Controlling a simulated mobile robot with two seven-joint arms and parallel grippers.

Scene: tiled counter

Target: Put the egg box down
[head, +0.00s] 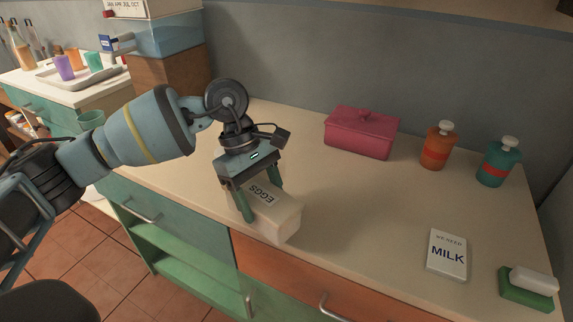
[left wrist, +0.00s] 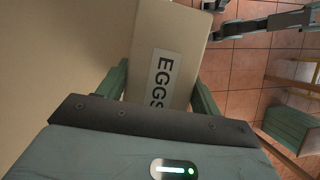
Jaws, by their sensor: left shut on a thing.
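A pale egg box (head: 278,216) labelled EGGS is at the front edge of the counter (head: 370,200), left of the middle in the head view. My left gripper (head: 258,198) is over it, with its two green fingers on opposite sides, shut on the box. In the left wrist view the egg box (left wrist: 172,50) lies between the fingers of the gripper (left wrist: 160,90), with the counter to its left and the floor to its right. Whether the box's underside touches the counter cannot be told. My right gripper is not in the head view.
A red lidded box (head: 361,133) stands at the back. An orange bottle (head: 434,150) and a teal bottle (head: 497,165) stand at the right. The counter's middle is clear.

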